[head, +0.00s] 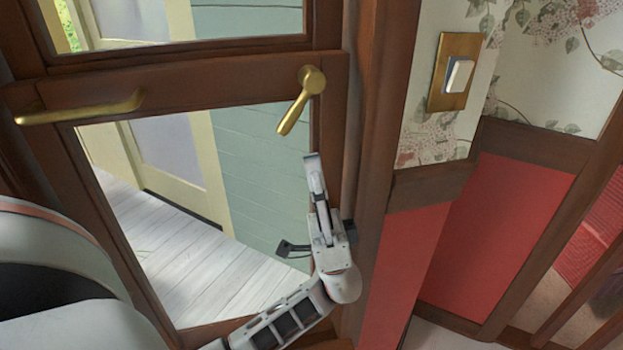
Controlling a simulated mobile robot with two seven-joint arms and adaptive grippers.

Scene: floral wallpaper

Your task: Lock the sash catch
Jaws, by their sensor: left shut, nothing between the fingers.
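The sash catch is a brass lever (299,99) on the brown wooden rail of the window. Its round pivot is at the top, and its arm hangs down and slightly to the left, over the edge of the lower glass. My left gripper (313,162) is below the catch, pointing up. Its fingers look shut and empty. The tip shows a short gap below the lever's end in the picture; the depth between them is hard to tell. My right gripper is not in view.
A second brass handle (80,108) lies nearly level on the same rail at the left. A brass switch plate (441,87) with a white switch is on the floral wall to the right. A brown post (375,190) stands close right of my gripper.

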